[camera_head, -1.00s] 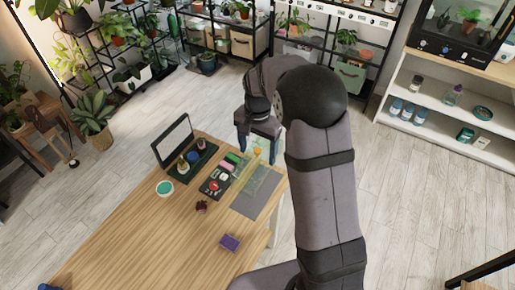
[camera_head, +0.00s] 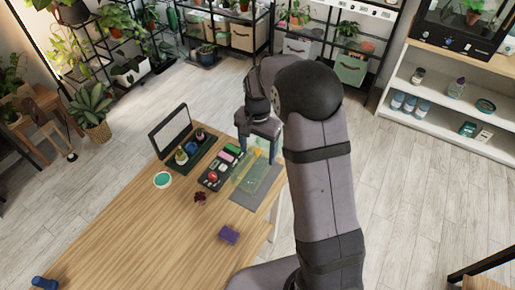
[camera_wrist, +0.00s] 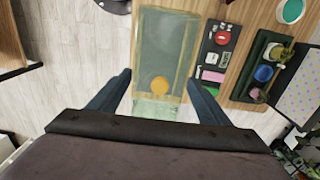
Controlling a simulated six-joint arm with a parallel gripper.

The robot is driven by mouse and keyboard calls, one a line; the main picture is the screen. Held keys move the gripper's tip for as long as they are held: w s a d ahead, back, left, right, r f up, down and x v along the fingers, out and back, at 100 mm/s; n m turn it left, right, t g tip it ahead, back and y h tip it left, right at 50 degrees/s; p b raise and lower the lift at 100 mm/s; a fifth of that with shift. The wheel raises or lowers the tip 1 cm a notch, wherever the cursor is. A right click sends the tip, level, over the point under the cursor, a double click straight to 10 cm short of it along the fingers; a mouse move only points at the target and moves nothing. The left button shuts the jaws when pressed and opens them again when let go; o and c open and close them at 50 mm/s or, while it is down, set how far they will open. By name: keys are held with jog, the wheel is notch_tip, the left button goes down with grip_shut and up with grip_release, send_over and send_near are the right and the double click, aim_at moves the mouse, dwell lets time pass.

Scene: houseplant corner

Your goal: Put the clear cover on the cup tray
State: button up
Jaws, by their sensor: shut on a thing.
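The clear cover is a see-through, yellow-green box shape with an orange knob; it shows in the head view (camera_head: 250,177) and the wrist view (camera_wrist: 165,45). My gripper (camera_head: 257,157) is shut on it, with a finger on each side near the knob in the wrist view (camera_wrist: 159,88). The cover is over a grey mat (camera_head: 264,201) at the table's far right end; its height above it is unclear. A dark tray with round cup-like things and small plants (camera_head: 206,160) stands left of it. The pictures do not settle whether this is the cup tray.
A second dark tray (camera_head: 210,186) with red, pink and green pieces lies between that tray and the cover. A propped panel (camera_head: 171,133), teal-topped dish (camera_head: 162,180), dark red item (camera_head: 199,198) and purple block (camera_head: 229,235) are nearby. The near wooden table is mostly clear.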

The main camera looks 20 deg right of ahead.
jog(key=shift+f+b, duration=1.9)
jog(key=shift+f, duration=1.5)
jog(key=o, duration=1.5)
jog(key=shift+r+b, duration=0.85)
jog(key=shift+r, duration=2.85)
jog(key=shift+s, duration=0.1)
